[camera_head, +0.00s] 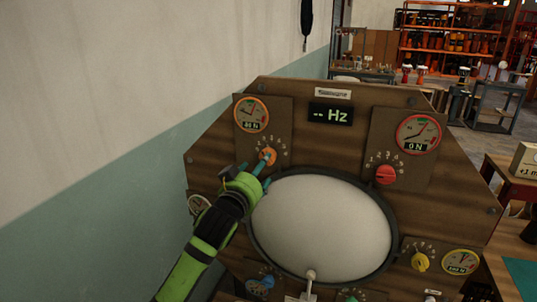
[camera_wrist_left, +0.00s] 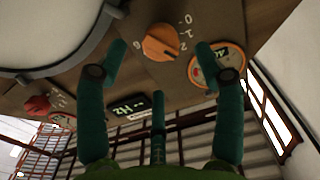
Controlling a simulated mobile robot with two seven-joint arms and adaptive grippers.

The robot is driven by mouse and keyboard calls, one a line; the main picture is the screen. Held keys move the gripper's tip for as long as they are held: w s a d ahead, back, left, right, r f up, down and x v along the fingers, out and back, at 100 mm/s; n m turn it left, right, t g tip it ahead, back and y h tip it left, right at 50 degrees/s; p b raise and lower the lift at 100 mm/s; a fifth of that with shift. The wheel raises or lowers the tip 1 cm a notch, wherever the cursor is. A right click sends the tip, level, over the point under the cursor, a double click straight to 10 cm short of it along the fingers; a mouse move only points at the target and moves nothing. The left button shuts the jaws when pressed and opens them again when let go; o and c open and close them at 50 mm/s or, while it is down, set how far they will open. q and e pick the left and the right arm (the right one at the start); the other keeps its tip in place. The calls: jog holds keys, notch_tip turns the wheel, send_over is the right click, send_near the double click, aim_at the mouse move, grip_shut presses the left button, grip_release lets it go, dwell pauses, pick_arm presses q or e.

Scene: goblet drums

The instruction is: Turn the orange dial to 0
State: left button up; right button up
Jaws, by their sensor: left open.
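The orange dial (camera_head: 269,155) is a round knob with a raised grip, on a wooden panel left of the large white drumhead. A number scale is printed around it. In the wrist view the dial (camera_wrist_left: 160,43) shows near the top, with 0, 1 and 2 legible beside it; its exact setting is hard to tell. My left gripper (camera_head: 260,168) is just in front of the dial and partly covers it in the head view. In the wrist view its green fingers (camera_wrist_left: 160,62) are open, one on each side of the dial, with no clear contact. My right gripper is not in view.
A round orange-rimmed gauge (camera_head: 251,113) sits above the dial. The drumhead (camera_head: 320,226) lies close on its right. A red dial (camera_head: 386,174), a yellow dial (camera_head: 420,262) and a "-- Hz" display (camera_head: 331,115) share the board. A wall (camera_head: 100,120) stands at the left.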

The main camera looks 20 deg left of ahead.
pick_arm(q)
jog(key=w+p, duration=0.2)
jog(key=w, duration=0.4)
jog(key=shift+w+d, duration=0.15)
jog(key=shift+w, duration=0.05)
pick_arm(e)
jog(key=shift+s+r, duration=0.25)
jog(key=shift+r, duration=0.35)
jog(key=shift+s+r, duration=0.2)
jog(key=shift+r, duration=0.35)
pick_arm(q)
jog(key=c, duration=1.2)
